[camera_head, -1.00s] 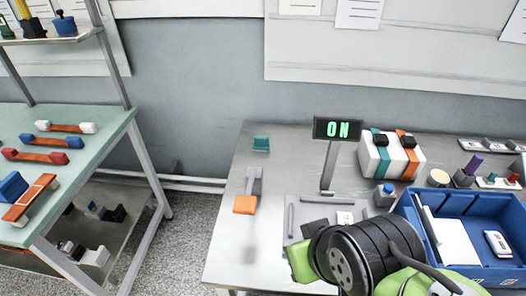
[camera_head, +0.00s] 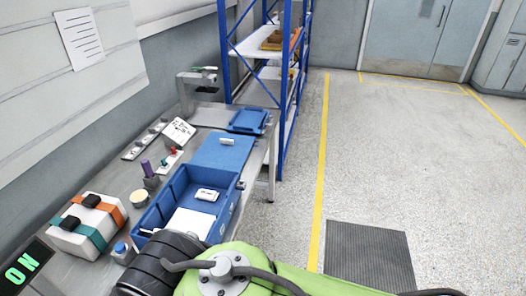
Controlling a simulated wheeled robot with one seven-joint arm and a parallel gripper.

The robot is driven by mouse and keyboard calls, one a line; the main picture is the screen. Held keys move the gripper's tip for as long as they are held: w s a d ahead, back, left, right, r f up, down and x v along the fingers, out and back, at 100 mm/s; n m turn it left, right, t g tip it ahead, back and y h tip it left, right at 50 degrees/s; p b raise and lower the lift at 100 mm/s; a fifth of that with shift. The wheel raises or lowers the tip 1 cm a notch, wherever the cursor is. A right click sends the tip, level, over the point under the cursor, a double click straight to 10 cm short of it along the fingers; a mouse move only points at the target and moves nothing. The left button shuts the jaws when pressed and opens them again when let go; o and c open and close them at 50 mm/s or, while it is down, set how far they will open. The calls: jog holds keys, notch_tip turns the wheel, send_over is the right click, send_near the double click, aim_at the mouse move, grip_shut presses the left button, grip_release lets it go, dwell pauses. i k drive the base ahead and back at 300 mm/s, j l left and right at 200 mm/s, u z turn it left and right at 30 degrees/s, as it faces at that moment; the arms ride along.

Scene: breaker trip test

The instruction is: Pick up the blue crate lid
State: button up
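The blue crate (camera_head: 150,217) stands open on the steel bench, with a white sheet and a small white device inside. Beyond it lies a flat blue panel (camera_head: 215,150) with a small white object on it. Farther back, near the bench's far end, is a blue piece with a raised rim (camera_head: 248,121), which looks like a lid; I cannot tell for certain which of the two is the crate lid. My green and black arm shows at the bottom, in front of the crate's near end. My gripper is out of view.
A white box with orange and green bands (camera_head: 88,226) and a lit ON display (camera_head: 22,268) stand at the left. A blue-framed shelf rack (camera_head: 283,90) rises beyond the bench. Open floor with a yellow line (camera_head: 322,160) and a dark mat (camera_head: 368,258) lies right.

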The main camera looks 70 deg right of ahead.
aim_at(232, 150)
jog(key=z, duration=1.95)
